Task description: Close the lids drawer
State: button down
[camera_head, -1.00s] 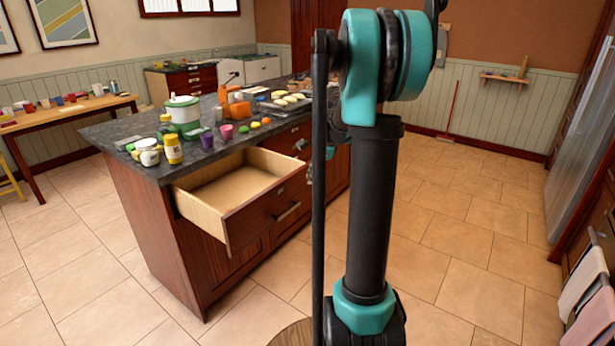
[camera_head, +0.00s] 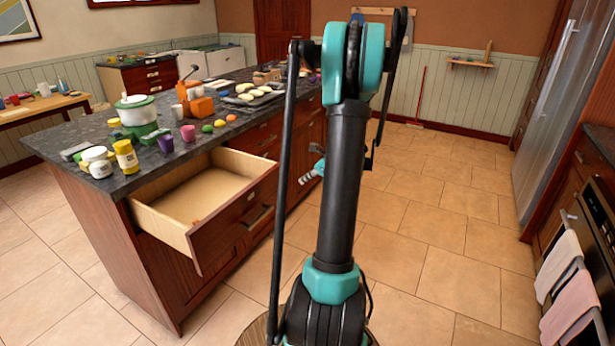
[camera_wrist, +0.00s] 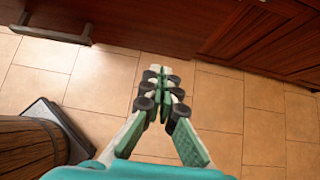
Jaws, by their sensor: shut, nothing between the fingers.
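An open drawer (camera_head: 202,240) sticks out from the near end of the island's long side, just under the countertop. Its inside looks empty, with pale wood walls and a dark reddish front with a bar handle (camera_head: 261,217). Which drawer is the lids drawer is not marked. My gripper (camera_wrist: 163,72) is shut and empty in the wrist view, above the tiled floor and facing the cabinet fronts. In the head view it shows only partly (camera_head: 312,172) behind my arm, to the right of the open drawer and apart from it.
The kitchen island (camera_head: 95,228) carries jars, cups, a green-white pot and trays on its dark top. Other shut drawers (camera_head: 262,137) lie further along the same side. An oven with towels (camera_head: 567,290) stands at the right. The tiled floor between (camera_head: 430,230) is clear.

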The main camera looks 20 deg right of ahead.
aim_at(282, 185)
jog(key=w+a+f, duration=0.1)
jog(key=w, duration=0.1)
jog(key=w+a+f, duration=0.2)
jog(key=w+a, duration=0.1)
jog(key=shift+w+f, duration=0.3)
jog(key=shift+f, duration=0.05)
jog(key=shift+w+a, duration=0.3)
jog(key=shift+w, duration=0.05)
jog(key=w+a, duration=0.7)
jog(key=w, duration=0.2)
jog(key=w+a, duration=0.7)
jog(key=w, duration=0.3)
jog(key=w+a, duration=0.6)
jog(key=w, duration=0.3)
jog(key=shift+w+a, duration=0.3)
jog(key=shift+a, duration=0.1)
jog(key=shift+w+a+r, duration=0.1)
jog(key=shift+w+a, duration=0.05)
jog(key=shift+w, duration=0.1)
jog(key=shift+a, duration=0.1)
